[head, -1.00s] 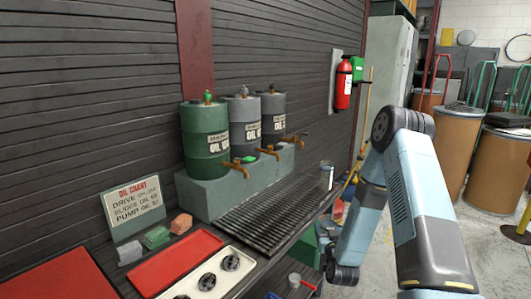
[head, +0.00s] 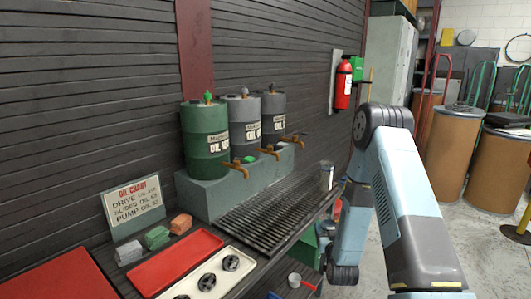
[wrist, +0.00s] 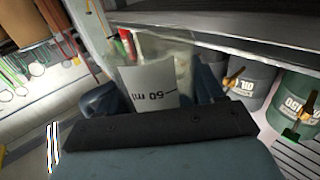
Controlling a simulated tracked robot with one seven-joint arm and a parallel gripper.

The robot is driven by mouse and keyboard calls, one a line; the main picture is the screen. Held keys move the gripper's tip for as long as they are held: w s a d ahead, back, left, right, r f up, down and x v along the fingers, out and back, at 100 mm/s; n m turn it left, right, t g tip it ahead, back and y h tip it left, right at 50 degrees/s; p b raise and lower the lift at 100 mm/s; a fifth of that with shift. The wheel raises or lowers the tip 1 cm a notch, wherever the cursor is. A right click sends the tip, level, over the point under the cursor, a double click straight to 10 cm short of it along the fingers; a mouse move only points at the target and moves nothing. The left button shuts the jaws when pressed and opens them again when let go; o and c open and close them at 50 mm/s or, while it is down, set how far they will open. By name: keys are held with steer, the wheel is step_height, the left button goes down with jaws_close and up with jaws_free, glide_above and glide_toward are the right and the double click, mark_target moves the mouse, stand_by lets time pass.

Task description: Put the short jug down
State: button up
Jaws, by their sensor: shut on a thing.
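A pale, see-through jug with a "50 ml" mark (wrist: 150,85), upside down in the wrist view, is between the dark blue fingers of my gripper (wrist: 155,95). My gripper is shut on it. The lower part of the lettered side is hidden by the dark gripper body. Another clear container (head: 327,176) stands at the far right end of the dark slatted grate (head: 270,205).
Green (head: 205,140) and grey (head: 244,125) oil drums with taps stand on a grey block behind the grate. Red trays (head: 175,263), rags and an oil chart (head: 133,203) fill the left. A small red-handled cup (head: 295,280) is low at front. Most of the grate is clear.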

stand_by(0.4)
steer(key=s+a+r+n+g+y, duration=0.8)
steer(key=s+a+r+n+y, duration=0.3)
steer(key=r, duration=0.7)
steer(key=s+a+y, duration=0.3)
steer(key=y, duration=0.1)
steer(key=shift+s+a, duration=0.3)
steer(key=shift+a, duration=0.1)
